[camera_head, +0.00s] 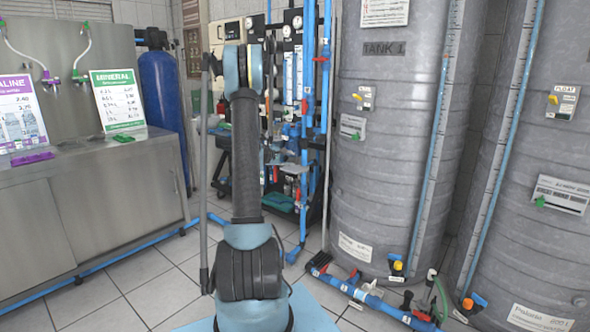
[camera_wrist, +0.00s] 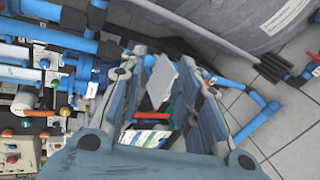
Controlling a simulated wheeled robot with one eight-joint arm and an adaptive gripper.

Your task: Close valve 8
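I cannot make out a label that marks valve 8 in either view. In the wrist view, blue pipes (camera_wrist: 40,33) with several small valves and fittings fill the left side, including an orange-topped one (camera_wrist: 53,84). My gripper (camera_wrist: 163,62) is open, its two fingers apart. Between and beyond the fingers show a pale flat plate (camera_wrist: 161,82) and a red bar (camera_wrist: 152,115); I cannot tell that either is touched. In the head view, my arm stands in front of the rack (camera_head: 297,150) with blue pipes and hides part of it. My gripper is not visible there.
Two large grey tanks (camera_head: 392,140) stand at the right, with blue floor pipes and valves (camera_head: 397,267) at their base. A steel counter (camera_head: 95,195) and a blue cylinder (camera_head: 163,95) stand at the left. Tiled floor (camera_head: 140,275) is open between the counter and my arm.

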